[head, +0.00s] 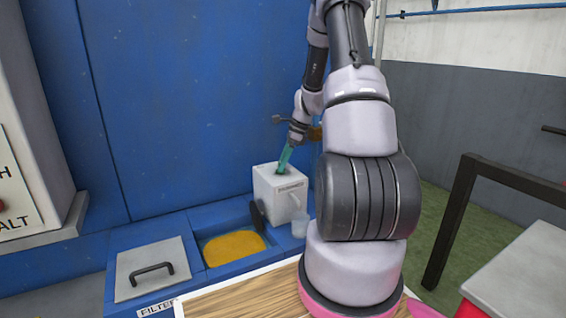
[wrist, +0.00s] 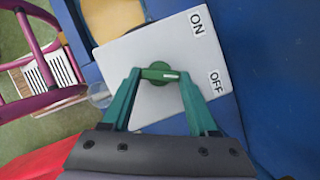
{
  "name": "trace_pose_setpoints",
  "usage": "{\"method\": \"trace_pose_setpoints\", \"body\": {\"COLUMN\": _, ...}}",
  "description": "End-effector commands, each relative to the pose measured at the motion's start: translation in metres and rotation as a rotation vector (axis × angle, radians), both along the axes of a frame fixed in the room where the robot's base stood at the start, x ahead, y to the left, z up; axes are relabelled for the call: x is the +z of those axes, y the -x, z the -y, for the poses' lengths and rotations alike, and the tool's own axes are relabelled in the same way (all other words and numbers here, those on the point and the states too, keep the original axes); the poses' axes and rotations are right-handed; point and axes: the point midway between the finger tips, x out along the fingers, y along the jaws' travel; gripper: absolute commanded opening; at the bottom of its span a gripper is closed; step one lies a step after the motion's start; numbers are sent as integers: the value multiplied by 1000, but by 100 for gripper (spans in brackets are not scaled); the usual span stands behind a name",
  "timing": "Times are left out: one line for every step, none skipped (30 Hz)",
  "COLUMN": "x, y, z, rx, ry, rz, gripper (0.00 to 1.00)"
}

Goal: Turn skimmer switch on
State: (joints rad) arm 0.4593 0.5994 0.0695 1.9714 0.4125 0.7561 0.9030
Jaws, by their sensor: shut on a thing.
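The skimmer switch is a pale grey box (head: 273,207) on the blue counter in the head view; the small label on its front is hard to read. In the wrist view its top plate (wrist: 122,58) carries an ON label (wrist: 196,22) and an OFF label (wrist: 216,83). A green knob (wrist: 158,74) sits on the plate, and its white mark points towards the OFF label. My gripper (wrist: 158,76) has its green fingers on either side of the knob's bar and is shut on it. In the head view my gripper (head: 282,169) reaches down onto the box top.
A clear cup (head: 300,227) stands right beside the box. An open basin with orange-yellow contents (head: 234,248) and a handled grey lid (head: 152,270) lie to the left. A blue wall (head: 190,100) rises behind. A wooden board (head: 245,298) is in front.

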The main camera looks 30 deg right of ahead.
Motion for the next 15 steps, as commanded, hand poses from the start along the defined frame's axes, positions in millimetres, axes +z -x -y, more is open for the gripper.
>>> {"method": "trace_pose_setpoints", "body": {"x": 0, "y": -1, "z": 0, "rx": 23, "ry": 0, "rz": 0, "gripper": 4}}
{"method": "trace_pose_setpoints", "body": {"x": 0, "y": -1, "z": 0, "rx": 39, "ry": 0, "rz": 1, "gripper": 4}}
{"method": "trace_pose_setpoints", "body": {"x": 0, "y": -2, "z": 0, "rx": 64, "ry": 0, "rz": 0, "gripper": 4}}
{"method": "trace_pose_setpoints", "body": {"x": 0, "y": -2, "z": 0, "rx": 85, "ry": 0, "rz": 1, "gripper": 4}}
{"method": "trace_pose_setpoints", "body": {"x": 0, "y": -2, "z": 1, "rx": 106, "ry": 0, "rz": 1, "gripper": 4}}
{"method": "trace_pose_setpoints", "body": {"x": 0, "y": -2, "z": 1, "rx": 138, "ry": 0, "rz": 0, "gripper": 4}}
{"method": "trace_pose_setpoints", "body": {"x": 0, "y": -3, "z": 1, "rx": 162, "ry": 1, "rz": 1, "gripper": 4}}
{"method": "trace_pose_setpoints", "body": {"x": 0, "y": -3, "z": 1, "rx": 188, "ry": 0, "rz": 0, "gripper": 4}}
{"method": "trace_pose_setpoints", "body": {"x": 0, "y": -3, "z": 1, "rx": 225, "ry": 1, "rz": 0, "gripper": 4}}
{"method": "trace_pose_setpoints", "body": {"x": 0, "y": -3, "z": 1, "rx": 252, "ry": 0, "rz": 0, "gripper": 4}}
{"method": "trace_pose_setpoints", "body": {"x": 0, "y": -4, "z": 1, "rx": 282, "ry": 1, "rz": 1, "gripper": 4}}
{"method": "trace_pose_setpoints", "body": {"x": 0, "y": -4, "z": 1, "rx": 319, "ry": 0, "rz": 0, "gripper": 4}}
{"method": "trace_pose_setpoints", "body": {"x": 0, "y": -4, "z": 1, "rx": 349, "ry": 1, "rz": 0, "gripper": 4}}
{"method": "trace_pose_setpoints", "body": {"x": 0, "y": -5, "z": 1, "rx": 377, "ry": 0, "rz": 0, "gripper": 4}}
{"method": "trace_pose_setpoints", "body": {"x": 0, "y": -5, "z": 1, "rx": 416, "ry": 1, "rz": 0, "gripper": 4}}
